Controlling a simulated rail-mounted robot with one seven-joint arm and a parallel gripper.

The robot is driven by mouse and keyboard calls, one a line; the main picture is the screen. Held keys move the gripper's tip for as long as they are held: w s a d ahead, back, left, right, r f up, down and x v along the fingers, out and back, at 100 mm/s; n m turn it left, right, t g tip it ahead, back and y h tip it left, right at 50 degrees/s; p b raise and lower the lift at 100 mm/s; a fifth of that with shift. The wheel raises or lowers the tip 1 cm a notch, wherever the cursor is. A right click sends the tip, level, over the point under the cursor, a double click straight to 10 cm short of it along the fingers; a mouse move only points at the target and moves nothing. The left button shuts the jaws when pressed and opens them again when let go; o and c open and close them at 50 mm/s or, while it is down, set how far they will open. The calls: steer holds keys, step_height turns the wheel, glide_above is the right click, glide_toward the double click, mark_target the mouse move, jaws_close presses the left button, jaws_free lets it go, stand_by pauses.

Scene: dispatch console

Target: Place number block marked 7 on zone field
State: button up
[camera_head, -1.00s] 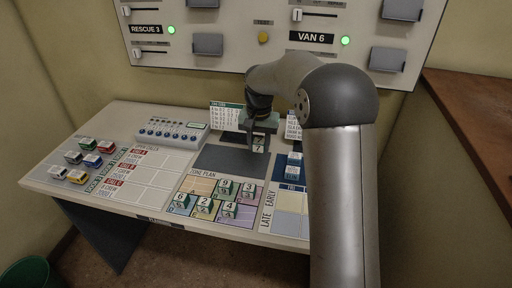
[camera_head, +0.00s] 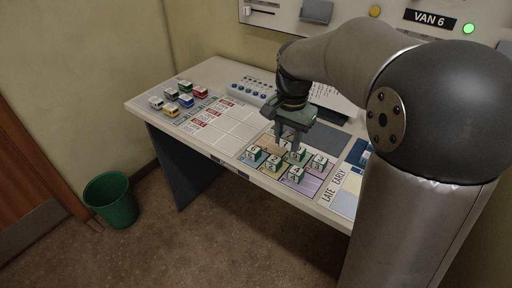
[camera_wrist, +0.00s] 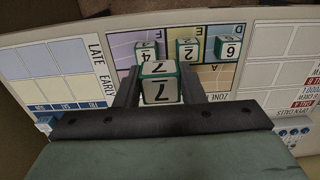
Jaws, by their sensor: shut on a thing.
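The number block marked 7 (camera_wrist: 160,90) is white with green edges and sits between my gripper's fingers in the wrist view. My gripper (camera_wrist: 160,82) is shut on it. In the head view my gripper (camera_head: 289,150) points down over the zone plan (camera_head: 313,183), a board of coloured fields. The height of the held block over the board is hard to tell. Blocks 6 (camera_wrist: 231,49), 2 (camera_wrist: 188,49) and 4 (camera_wrist: 146,50) stand on fields in the wrist view. Block 3 (camera_head: 318,162) shows right of the gripper in the head view. The tan field (camera_wrist: 212,76) is partly bare.
Several toy vans (camera_head: 171,110) stand at the desk's left end. A switch box (camera_head: 250,88) is at the back. A grid sheet (camera_head: 214,128) lies left of the zone plan, and the LATE/EARLY sheet (camera_head: 343,203) lies right. A green bin (camera_head: 112,200) is on the floor.

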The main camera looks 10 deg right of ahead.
steer(key=w+f+p, duration=0.2)
steer(key=w+f, duration=0.2)
steer(key=w, duration=0.5)
glide_above(276, 149)
steer(key=f, duration=0.4)
steer(key=shift+s+f, duration=0.3)
steer(key=shift+w+f, duration=0.3)
steer(key=shift+f, duration=0.15)
steer(key=shift+f+p, duration=0.35)
steer(key=shift+f, duration=1.25)
steer(key=shift+f, duration=0.15)
steer(key=o, duration=1)
steer(key=shift+c, duration=0.2)
